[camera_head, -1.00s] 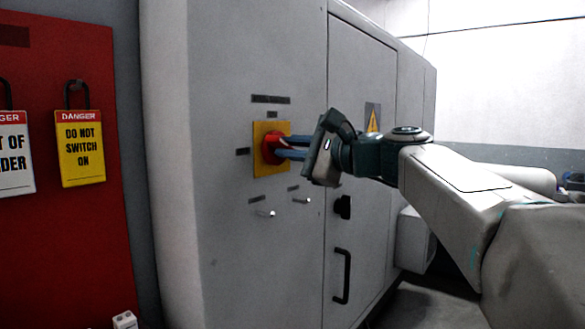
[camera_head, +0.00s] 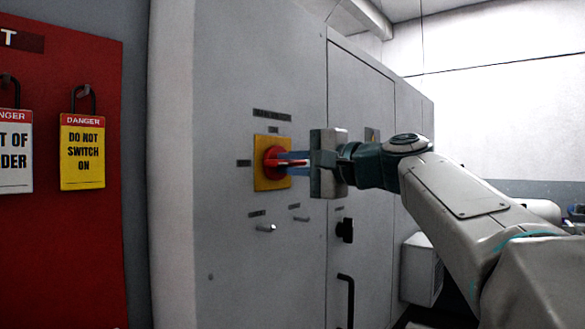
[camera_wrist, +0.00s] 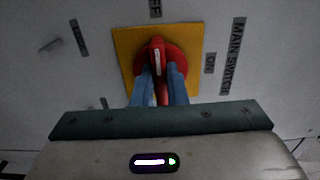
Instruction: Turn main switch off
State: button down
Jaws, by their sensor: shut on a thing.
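The main switch is a red rotary knob (camera_head: 270,161) on a yellow plate (camera_head: 262,182), on the grey cabinet front. My gripper (camera_head: 288,163) reaches in from the right, its blue fingers either side of the red handle and shut on it. In the head view the handle lies about level. In the wrist view the knob (camera_wrist: 157,57) shows between the fingers (camera_wrist: 160,85). Its handle points up toward a partly cut-off label ending in "FF" (camera_wrist: 155,8). The "ON" label (camera_wrist: 210,62) is to the right, beside the "MAIN SWITCH" label (camera_wrist: 232,55).
Below the plate, small silver switches (camera_head: 266,228) stick out. A black knob (camera_head: 345,230) and a black door handle (camera_head: 346,300) sit right of them. On the left, a red board (camera_head: 60,240) holds padlocks with danger tags (camera_head: 83,150).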

jog(key=shift+f, duration=0.1)
jog(key=c, duration=1.5)
grip_release()
jog(key=shift+s, duration=0.1)
jog(key=shift+o, duration=0.2)
jog(key=b+v, duration=0.1)
jog(key=v, duration=1.2)
jog(key=shift+s+d, duration=0.25)
jog(key=shift+d, duration=0.05)
